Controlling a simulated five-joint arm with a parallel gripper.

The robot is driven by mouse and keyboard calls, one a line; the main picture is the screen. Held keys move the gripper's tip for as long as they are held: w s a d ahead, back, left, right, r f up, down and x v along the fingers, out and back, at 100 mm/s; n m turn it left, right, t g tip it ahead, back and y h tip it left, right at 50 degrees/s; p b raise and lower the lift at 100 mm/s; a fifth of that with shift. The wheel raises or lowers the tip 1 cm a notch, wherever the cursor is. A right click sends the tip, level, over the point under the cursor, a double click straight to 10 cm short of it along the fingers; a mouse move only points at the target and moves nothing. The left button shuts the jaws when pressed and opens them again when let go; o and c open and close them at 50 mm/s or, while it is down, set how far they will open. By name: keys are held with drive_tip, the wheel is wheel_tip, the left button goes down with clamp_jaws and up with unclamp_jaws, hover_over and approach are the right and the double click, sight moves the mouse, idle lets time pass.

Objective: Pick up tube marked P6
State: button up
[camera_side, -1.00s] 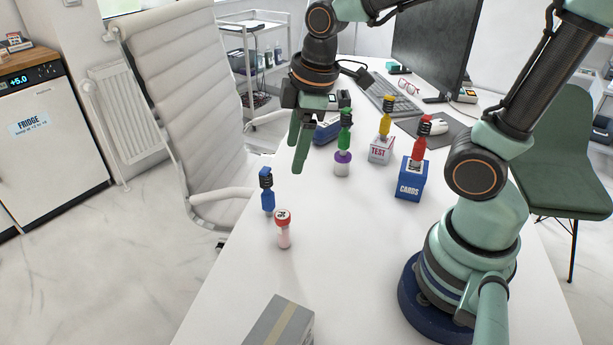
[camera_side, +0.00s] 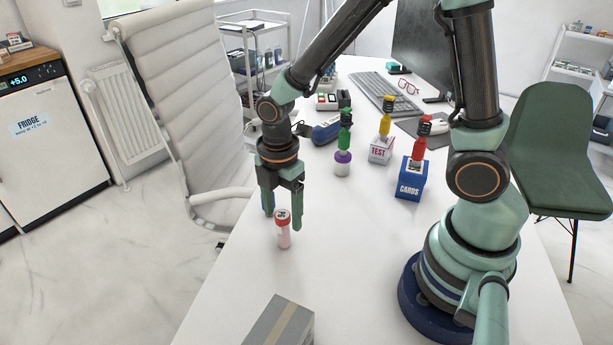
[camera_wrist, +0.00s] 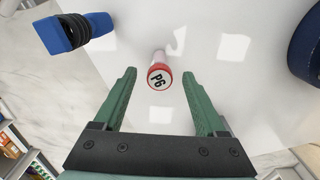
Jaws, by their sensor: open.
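The tube marked P6 (camera_side: 283,231) stands upright on the white desk, with a red cap and a pinkish body. In the wrist view its cap (camera_wrist: 159,76) shows the label P6, ahead of the space between the fingertips. My gripper (camera_side: 282,222) is open and points down at the tube. In the side view its fingers are close to the tube, and in the wrist view the green fingers (camera_wrist: 159,75) lie on either side of the cap with gaps. No contact is visible.
A grey box (camera_side: 279,322) lies at the front.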

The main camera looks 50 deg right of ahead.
sight(283, 229)
drive_tip(key=shift+f, duration=2.7)
clamp_jaws()
